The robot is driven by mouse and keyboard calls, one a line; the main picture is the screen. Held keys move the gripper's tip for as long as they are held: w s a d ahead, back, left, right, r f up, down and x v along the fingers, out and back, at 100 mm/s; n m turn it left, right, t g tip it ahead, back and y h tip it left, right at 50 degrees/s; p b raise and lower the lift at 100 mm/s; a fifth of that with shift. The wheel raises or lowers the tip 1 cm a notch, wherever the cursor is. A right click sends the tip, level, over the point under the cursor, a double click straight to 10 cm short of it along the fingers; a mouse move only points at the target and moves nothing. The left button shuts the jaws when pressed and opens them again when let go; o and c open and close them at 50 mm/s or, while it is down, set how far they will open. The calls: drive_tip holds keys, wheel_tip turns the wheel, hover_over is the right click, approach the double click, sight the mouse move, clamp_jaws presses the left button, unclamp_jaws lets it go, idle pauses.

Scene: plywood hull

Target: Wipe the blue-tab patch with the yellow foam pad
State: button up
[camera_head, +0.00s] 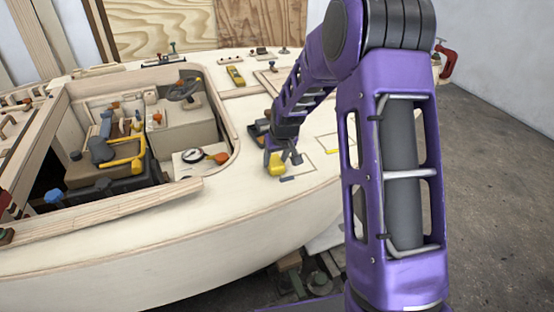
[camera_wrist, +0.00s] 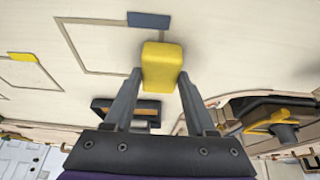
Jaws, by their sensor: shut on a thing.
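The yellow foam pad (camera_head: 275,164) is held between the fingers of my gripper (camera_head: 288,156), low over the pale deck. In the wrist view the pad (camera_wrist: 162,66) sticks out past the two dark fingertips (camera_wrist: 158,84), which are shut on its sides. The blue tab (camera_wrist: 149,20) lies just beyond the pad's far end; it also shows in the head view (camera_head: 287,178). The thin-outlined blue-tab patch (camera_wrist: 105,46) spreads left of the pad, and the pad covers part of it. I cannot tell whether the pad touches the deck.
Another outlined patch with a yellow tab (camera_wrist: 22,57) lies left in the wrist view. A dark tray (camera_wrist: 125,110) sits behind the pad, near my fingers. The open cockpit with a gauge (camera_head: 192,155), an orange-handled item (camera_head: 218,158) and tools is left of my gripper in the head view.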

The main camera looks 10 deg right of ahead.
wheel_tip(320, 180, up, 2)
drive_tip(key=shift+w+r, duration=0.1)
drive_tip(key=shift+r, duration=0.05)
drive_tip(key=shift+d+r+p, duration=0.2)
drive_tip(key=shift+r+p, duration=0.15)
drive_tip(key=shift+p, duration=0.1)
drive_tip(key=shift+r+p, duration=1.45)
drive_tip(key=shift+r, duration=1.05)
